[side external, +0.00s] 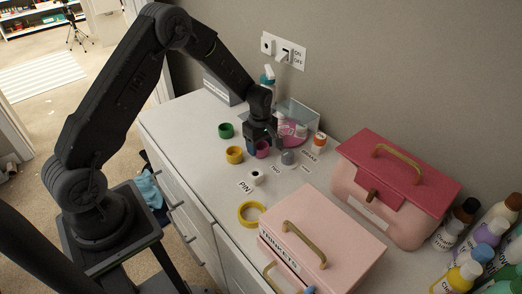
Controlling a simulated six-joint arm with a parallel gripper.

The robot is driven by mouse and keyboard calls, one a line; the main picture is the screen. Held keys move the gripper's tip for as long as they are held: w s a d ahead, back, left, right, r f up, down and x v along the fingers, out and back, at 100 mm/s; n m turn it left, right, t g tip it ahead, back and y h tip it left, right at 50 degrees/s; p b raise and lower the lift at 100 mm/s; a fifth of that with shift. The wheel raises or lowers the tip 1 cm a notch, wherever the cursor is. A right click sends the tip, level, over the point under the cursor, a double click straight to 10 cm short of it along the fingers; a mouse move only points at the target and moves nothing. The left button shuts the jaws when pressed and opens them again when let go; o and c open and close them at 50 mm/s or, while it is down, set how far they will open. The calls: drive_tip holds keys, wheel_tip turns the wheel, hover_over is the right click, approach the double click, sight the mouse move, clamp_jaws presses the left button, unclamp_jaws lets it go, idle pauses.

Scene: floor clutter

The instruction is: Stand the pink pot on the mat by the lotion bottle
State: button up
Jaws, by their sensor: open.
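A small pink pot (264,153) stands on the white counter, partly hidden by my gripper. My gripper (260,146) is open and points down at the pink pot, its fingers close around or just above it; I cannot tell if they touch it. A round magenta mat (292,132) lies to the right and farther back, near a clear-walled bin. A teal-topped bottle (268,76) shows behind my wrist. I cannot tell which one is the lotion bottle.
Green (226,130), yellow (234,155), grey (288,157) and white (256,178) pots stand around the pink one. Small labels lie nearby.

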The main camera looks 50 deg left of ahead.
drive_tip(key=shift+f, duration=0.4)
drive_tip(key=c, duration=0.7)
drive_tip(key=shift+c, duration=0.2)
drive_tip(key=shift+r, duration=0.15)
